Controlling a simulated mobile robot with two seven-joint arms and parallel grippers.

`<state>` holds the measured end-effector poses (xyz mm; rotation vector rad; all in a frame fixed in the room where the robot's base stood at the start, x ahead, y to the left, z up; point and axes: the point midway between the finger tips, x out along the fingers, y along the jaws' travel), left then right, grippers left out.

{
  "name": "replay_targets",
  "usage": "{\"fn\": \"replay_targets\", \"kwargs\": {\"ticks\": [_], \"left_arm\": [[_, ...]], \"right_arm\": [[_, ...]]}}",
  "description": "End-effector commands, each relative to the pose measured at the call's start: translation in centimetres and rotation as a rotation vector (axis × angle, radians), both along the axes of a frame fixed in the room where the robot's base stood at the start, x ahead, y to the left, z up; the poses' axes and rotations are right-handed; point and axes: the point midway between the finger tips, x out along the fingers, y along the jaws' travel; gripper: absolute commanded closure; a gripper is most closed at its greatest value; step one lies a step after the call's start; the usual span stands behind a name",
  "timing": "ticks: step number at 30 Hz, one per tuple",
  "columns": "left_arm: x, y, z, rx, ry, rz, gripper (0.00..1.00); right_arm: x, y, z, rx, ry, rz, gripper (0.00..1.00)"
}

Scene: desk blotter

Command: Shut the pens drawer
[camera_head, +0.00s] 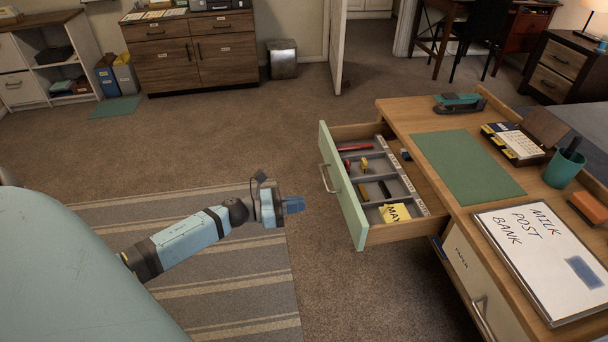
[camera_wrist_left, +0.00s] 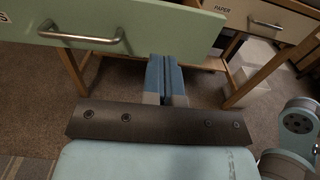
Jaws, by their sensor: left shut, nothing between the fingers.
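The pens drawer (camera_head: 343,188) stands pulled out from the desk's left side. It has a pale green front and a metal bar handle (camera_head: 328,178). Inside is a grey divided tray with a red pen, small items and a yellow note. My left gripper (camera_head: 294,204) is shut and empty, a short way left of the drawer front and apart from it. In the left wrist view my shut fingers (camera_wrist_left: 165,78) show below the green drawer front (camera_wrist_left: 180,25), with its handle (camera_wrist_left: 82,36) up and to the left. My right gripper is not in view.
The desk top (camera_head: 400,112) holds a green blotter (camera_head: 467,165), a stapler (camera_head: 459,103), a teal cup (camera_head: 564,167) and a whiteboard (camera_head: 545,255). The closed paper drawer (camera_head: 468,275) is nearer me.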

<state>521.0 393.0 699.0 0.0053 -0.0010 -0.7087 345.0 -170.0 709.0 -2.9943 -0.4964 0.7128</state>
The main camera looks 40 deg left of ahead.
Motion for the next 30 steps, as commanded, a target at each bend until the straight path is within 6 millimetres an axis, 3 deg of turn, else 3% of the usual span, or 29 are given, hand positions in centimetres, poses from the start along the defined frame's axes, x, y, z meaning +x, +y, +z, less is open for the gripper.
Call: {"fn": "replay_targets", "kwargs": {"ticks": [9,15,30], "left_arm": [[5.4,-4.5,0.0,-0.003,-0.001,0.001,1.00],[7.7,-6.6,0.0,-0.004,0.000,0.001,1.00],[8.8,-7.5,0.0,-0.004,0.002,0.002,1.00]], "right_arm": [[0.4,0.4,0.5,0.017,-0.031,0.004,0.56],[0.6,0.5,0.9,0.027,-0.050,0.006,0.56],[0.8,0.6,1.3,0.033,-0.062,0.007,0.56]]}}
